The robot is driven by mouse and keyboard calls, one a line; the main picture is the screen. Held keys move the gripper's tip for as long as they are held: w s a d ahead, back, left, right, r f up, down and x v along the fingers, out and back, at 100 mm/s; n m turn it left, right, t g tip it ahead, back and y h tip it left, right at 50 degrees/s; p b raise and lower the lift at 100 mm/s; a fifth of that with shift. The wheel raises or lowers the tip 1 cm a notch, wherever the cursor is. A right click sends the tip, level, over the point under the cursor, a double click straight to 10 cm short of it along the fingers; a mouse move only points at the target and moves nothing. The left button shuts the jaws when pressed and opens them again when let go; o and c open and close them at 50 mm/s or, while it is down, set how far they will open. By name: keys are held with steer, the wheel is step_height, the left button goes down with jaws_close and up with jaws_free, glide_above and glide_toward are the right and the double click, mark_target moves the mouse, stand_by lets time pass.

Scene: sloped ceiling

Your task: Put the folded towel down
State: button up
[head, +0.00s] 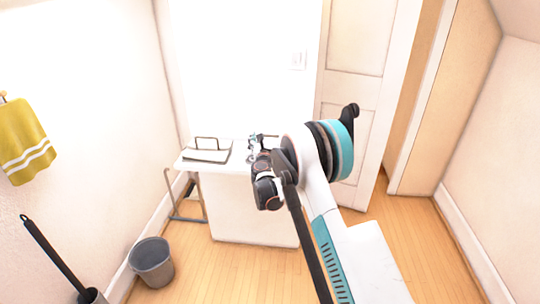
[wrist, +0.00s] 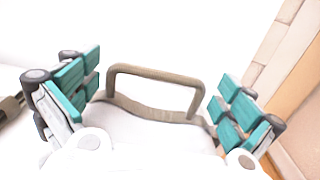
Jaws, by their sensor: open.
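My gripper (head: 254,148) is over the right part of a white cabinet top (head: 234,177). In the wrist view its teal fingers (wrist: 158,90) are spread wide, with nothing pinched between them. A tray-like item with a dark looped handle (head: 208,145) lies on the cabinet top, left of my gripper. In the wrist view a brown looped handle (wrist: 156,72) stands beyond and between the fingers, with a pale surface in front of it. I cannot tell whether that pale surface is a folded towel. A mustard towel with white stripes (head: 25,140) hangs on the left wall.
A grey bin (head: 152,262) stands on the wooden floor, front left of the cabinet. A dark-handled brush (head: 55,255) is at the lower left. A metal frame stand (head: 188,195) is beside the cabinet. A white door (head: 362,60) is behind at right. Floor at right is clear.

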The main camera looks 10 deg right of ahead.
steer(key=shift+x, duration=0.8)
steer(key=shift+c, duration=0.6)
steer(key=c, duration=1.3)
steer(key=shift+r, duration=0.15)
